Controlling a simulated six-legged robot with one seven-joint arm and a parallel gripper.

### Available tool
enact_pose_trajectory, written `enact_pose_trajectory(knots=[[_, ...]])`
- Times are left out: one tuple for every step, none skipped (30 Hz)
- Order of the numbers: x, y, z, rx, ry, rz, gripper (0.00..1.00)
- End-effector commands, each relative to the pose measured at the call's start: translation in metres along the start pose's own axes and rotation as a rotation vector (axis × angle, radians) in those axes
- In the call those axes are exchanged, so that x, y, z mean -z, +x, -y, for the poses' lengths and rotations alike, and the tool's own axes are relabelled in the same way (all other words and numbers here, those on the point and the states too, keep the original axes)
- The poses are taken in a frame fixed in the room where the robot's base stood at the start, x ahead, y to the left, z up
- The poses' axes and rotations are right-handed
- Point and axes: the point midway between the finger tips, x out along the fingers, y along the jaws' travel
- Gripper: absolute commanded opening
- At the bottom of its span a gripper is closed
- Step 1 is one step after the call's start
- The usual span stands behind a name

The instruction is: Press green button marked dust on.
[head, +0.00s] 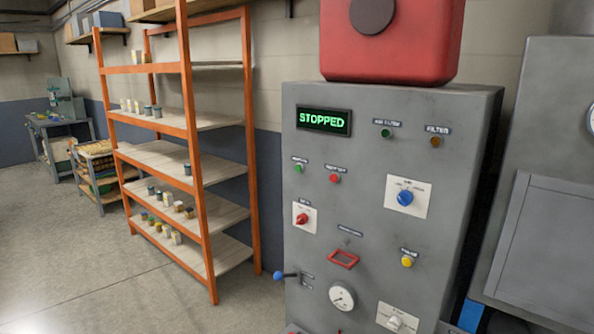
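A grey control cabinet (358,230) stands at centre right in the head view. On its left side a small green button (299,169) sits under a dark label too small to read for sure. A red button (334,178) is just to its right, also under a label. Another green round part (386,134), a button or lamp, sits higher up beside the display, with a blurred label above. I cannot read which one is marked dust on. The display (324,121) reads STOPPED in green. My gripper is not in view.
The panel also carries a blue knob (405,198), a red knob (302,218), a red frame (344,259), a yellow button (407,261) and a gauge (342,296). A blue-ball lever (280,276) sticks out left. An orange shelf rack (192,130) stands left; the floor before it is clear.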

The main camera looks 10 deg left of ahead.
Motion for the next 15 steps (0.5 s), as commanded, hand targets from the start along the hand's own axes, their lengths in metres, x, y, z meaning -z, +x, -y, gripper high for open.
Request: enact_pose_trajectory(knots=[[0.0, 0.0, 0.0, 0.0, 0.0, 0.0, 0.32], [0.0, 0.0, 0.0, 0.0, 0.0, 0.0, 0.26], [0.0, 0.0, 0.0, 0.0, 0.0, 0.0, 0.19], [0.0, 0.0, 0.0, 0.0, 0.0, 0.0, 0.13], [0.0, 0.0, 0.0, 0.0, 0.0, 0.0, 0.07], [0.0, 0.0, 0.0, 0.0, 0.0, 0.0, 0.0], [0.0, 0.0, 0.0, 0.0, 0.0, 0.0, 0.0], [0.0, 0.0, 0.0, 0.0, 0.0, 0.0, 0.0], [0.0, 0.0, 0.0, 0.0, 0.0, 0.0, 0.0], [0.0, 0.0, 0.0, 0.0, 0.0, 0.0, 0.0], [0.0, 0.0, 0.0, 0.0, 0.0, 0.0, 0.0], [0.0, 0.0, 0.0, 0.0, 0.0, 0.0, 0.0], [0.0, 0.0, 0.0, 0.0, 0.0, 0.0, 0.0], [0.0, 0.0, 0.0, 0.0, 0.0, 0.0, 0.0], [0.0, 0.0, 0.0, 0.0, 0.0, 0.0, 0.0]])
